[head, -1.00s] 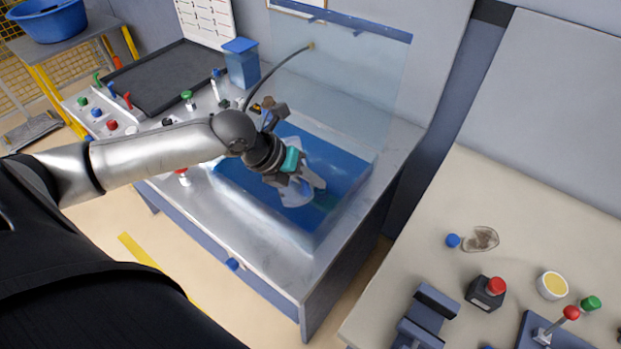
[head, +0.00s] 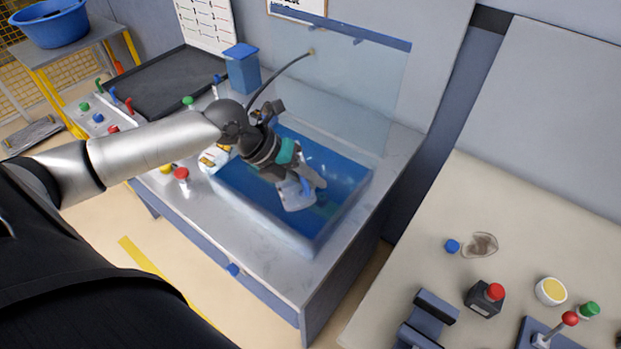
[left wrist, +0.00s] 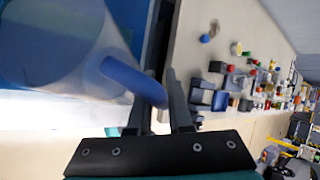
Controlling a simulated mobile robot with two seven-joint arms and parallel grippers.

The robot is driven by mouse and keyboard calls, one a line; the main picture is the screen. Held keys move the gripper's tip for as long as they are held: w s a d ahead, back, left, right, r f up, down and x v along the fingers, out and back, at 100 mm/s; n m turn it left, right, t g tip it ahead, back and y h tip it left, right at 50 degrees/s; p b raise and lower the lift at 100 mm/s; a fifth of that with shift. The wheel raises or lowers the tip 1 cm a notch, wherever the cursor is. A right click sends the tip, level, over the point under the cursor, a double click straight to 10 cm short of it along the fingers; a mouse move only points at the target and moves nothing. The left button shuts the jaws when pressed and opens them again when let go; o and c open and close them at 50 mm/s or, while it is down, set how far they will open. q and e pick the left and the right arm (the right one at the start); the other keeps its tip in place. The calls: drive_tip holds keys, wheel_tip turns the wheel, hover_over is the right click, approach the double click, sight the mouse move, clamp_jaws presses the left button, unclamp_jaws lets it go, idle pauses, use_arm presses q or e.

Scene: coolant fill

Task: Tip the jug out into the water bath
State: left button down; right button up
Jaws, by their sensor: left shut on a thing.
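The water bath (head: 231,203) is a pale-rimmed tank with blue liquid, set in the metal bench. My left gripper (head: 304,180) hangs over it, pointing down. It is shut on the jug (head: 297,198), a pale vessel that the fingers partly hide. In the left wrist view the jug (left wrist: 60,55) is whitish and blurred, with its blue handle (left wrist: 135,80) at the fingers of my left gripper (left wrist: 160,108). The jug looks tilted over the bath. I cannot tell its contents or whether liquid is running out. My right gripper is not in view.
A clear screen (head: 350,90) stands behind the bath, and a dark hose (head: 277,80) arches near my wrist. A blue bin (head: 242,70) and black tray (head: 165,80) are at the back left. A beige worktop (head: 400,290) with small items is at right.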

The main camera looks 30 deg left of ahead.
use_arm(q)
drive_tip(key=shift+b, duration=0.7)
drive_tip(key=shift+w+a+r+n+g+h+p, duration=0.15)
drive_tip(key=shift+r+h, duration=0.2)
drive_tip(key=shift+r, duration=0.2)
drive_tip(key=shift+a+r+n+g+h+p, duration=0.1)
drive_tip(key=shift+r+n+g+h, duration=0.1)
drive_tip(key=shift+r+h, duration=0.3)
drive_tip(key=shift+w+a+r+n+g+h+p, duration=0.15)
drive_tip(key=shift+r+h, duration=0.1)
drive_tip(key=shift+r, duration=0.4)
drive_tip(key=shift+a+r, duration=0.1)
drive_tip(key=shift+r, duration=0.1)
drive_tip(key=shift+w+a+r+n+g+h+b, duration=0.15)
drive_tip(key=shift+a+r+n+g+h+b, duration=0.15)
drive_tip(key=shift+r+h, duration=0.2)
drive_tip(key=shift+w+a+r+n+g+h+b, duration=0.1)
drive_tip(key=shift+w+a+r+h+b, duration=0.1)
drive_tip(key=shift+r+h+b, duration=0.3)
drive_tip(key=shift+r, duration=0.1)
